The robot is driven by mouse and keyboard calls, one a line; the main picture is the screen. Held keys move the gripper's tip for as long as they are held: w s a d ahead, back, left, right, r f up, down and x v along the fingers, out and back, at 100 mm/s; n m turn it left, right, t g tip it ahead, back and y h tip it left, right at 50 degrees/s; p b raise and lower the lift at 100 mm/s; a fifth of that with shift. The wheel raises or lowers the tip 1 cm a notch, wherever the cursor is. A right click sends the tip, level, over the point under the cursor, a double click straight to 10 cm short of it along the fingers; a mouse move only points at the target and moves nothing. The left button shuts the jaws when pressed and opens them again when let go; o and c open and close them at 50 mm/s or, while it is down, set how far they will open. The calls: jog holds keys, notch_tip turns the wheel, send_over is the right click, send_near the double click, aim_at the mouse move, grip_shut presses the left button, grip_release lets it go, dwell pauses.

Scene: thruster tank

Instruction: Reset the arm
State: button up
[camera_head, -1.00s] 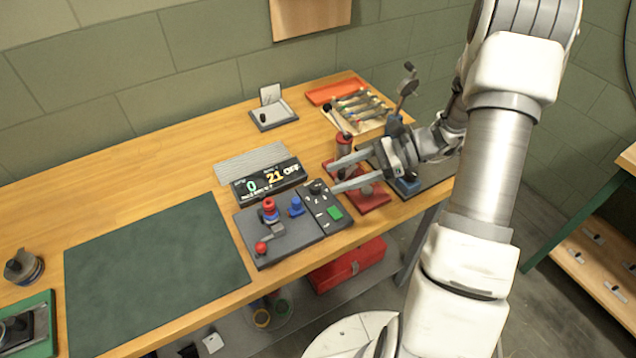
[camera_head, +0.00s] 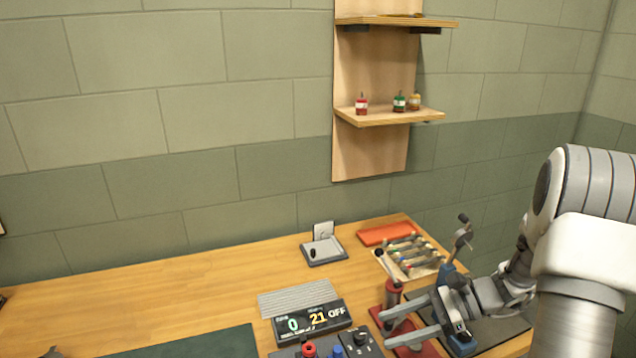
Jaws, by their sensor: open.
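My gripper (camera_head: 408,326) is at the lower right, above the right part of the wooden workbench (camera_head: 160,291). Its two fingers point left and stand apart, with nothing seen between them. They are close to a red-based device with an upright cylinder (camera_head: 393,292) and to the control box (camera_head: 361,340). Whether they touch either one cannot be told. My arm comes in from the right edge.
A display reading "0 21 OFF" (camera_head: 312,321) stands left of my gripper. A tool tray (camera_head: 412,257), an orange tray (camera_head: 387,233) and a small grey stand (camera_head: 323,250) lie farther back. Wall shelves (camera_head: 388,117) hold small bottles.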

jog(key=s+a+r+n+t+h, duration=0.2)
jog(key=s+r+n+h, duration=0.4)
jog(key=s+r+n, duration=0.2)
jog(key=s+a+r+n+t+h, duration=0.2)
jog(key=s+r+n+h, duration=0.4)
jog(key=s+r+n, duration=0.2)
jog(key=shift+r+n+t+h, duration=0.4)
jog(key=shift+r+n, duration=0.3)
jog(key=shift+n, duration=0.4)
jog(key=shift+c, duration=1.1)
jog(key=shift+s, duration=0.1)
